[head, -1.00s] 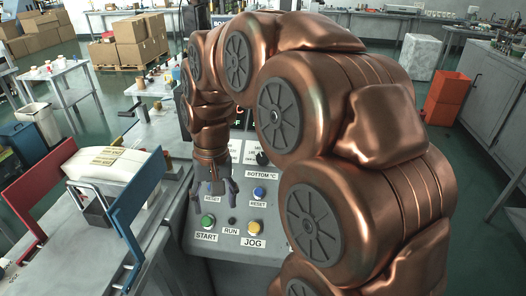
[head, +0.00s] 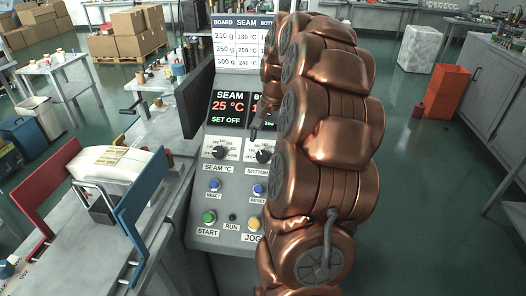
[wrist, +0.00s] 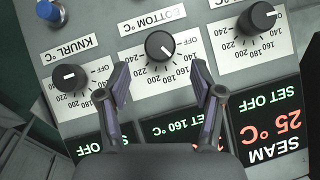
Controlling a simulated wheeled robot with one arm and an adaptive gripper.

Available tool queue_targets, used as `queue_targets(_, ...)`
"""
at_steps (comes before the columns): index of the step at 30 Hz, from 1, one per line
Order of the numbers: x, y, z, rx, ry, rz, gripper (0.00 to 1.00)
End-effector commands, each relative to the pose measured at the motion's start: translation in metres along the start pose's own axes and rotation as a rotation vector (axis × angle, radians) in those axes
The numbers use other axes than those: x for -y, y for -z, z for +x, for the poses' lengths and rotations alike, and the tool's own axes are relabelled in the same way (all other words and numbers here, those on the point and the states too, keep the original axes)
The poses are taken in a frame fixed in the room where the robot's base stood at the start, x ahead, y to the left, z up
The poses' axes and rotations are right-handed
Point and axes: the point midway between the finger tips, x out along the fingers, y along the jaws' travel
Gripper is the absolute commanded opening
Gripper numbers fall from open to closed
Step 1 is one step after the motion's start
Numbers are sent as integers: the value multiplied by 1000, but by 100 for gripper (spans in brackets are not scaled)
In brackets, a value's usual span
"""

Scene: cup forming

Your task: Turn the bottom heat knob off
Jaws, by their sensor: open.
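The bottom heat knob (wrist: 159,46) is a round black dial with a white pointer, under the label BOTTOM °C. Its pointer is turned toward the numbered scale, and the display (wrist: 172,128) by it reads SET 160 °C in green. My gripper (wrist: 160,70) is open and empty. In the wrist view its two fingertips are spread to either side, just below the knob, which shows between them; contact cannot be told. In the head view the bottom knob (head: 264,156) is partly hidden by my arm, and a fingertip shows just above it.
The seam knob (wrist: 258,18) and the knurl knob (wrist: 68,76) flank the bottom knob, both with their own scales. A blue button (wrist: 48,11) shows at the wrist view's upper left. Reset, start and jog buttons lie lower on the panel (head: 232,222).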

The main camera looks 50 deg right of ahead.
Motion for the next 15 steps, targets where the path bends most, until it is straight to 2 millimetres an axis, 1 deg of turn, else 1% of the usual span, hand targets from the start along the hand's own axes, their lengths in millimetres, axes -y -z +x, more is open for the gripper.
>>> queue_targets(9, 0, 0, 39, 3, -1, 0, 66)
queue_targets(15, 0, -1, 54, 3, -1, 0, 66)
